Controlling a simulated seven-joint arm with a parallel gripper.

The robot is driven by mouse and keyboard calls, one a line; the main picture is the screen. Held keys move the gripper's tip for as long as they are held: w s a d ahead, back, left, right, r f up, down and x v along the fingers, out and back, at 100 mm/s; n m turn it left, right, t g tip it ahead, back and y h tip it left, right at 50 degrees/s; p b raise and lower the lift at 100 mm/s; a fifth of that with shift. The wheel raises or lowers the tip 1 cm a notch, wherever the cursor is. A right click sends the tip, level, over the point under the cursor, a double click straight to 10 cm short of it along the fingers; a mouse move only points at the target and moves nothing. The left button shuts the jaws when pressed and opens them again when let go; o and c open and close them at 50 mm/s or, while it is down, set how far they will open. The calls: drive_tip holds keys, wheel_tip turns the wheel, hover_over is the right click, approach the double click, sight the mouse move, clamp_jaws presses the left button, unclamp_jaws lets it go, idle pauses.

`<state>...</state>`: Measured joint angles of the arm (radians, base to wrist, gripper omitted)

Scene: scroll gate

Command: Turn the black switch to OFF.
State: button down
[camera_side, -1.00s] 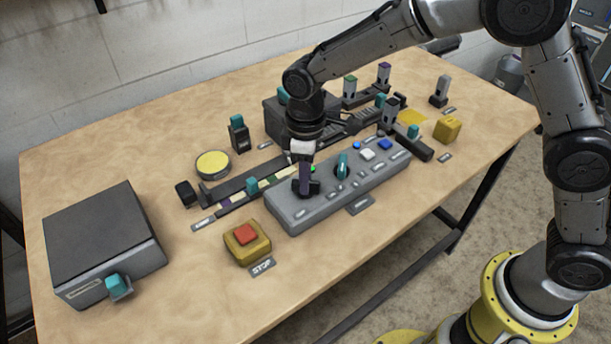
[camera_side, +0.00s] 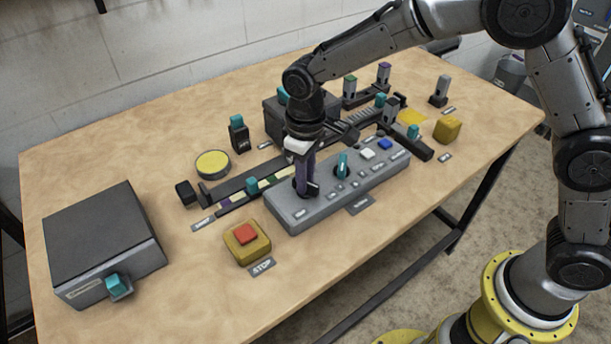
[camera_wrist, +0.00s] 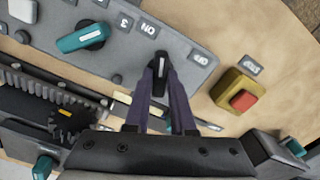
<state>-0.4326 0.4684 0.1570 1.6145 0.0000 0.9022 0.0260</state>
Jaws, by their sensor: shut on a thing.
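The black switch (camera_wrist: 160,72) is a knob with a white line, at the left end of the grey control panel (camera_side: 328,203). In the wrist view, the ON label (camera_wrist: 148,29) is above and slightly left of it and the OFF label (camera_wrist: 199,58) is to its right. The white line runs nearly straight up in that view; I cannot tell that it lines up with either label. My gripper (camera_wrist: 162,80) has its purple fingers shut on the black switch, one on each side. The gripper also shows over the switch in the side view (camera_side: 306,186).
A teal knob (camera_side: 342,166) stands beside my gripper on the panel, with white (camera_side: 367,154) and blue (camera_side: 385,145) buttons beyond. A yellow box with a red STOP button (camera_side: 245,234) is front left. A slotted track (camera_side: 235,187) runs behind the panel.

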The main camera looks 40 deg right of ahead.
drive_tip(key=m, duration=0.7)
drive_tip(key=shift+r, duration=0.1)
drive_tip(key=m, duration=0.6)
drive_tip(key=shift+m, duration=0.4)
drive_tip(key=c, duration=0.8)
unclamp_jaws()
drive_tip(key=shift+o, duration=0.2)
wheel_tip(320, 180, up, 14)
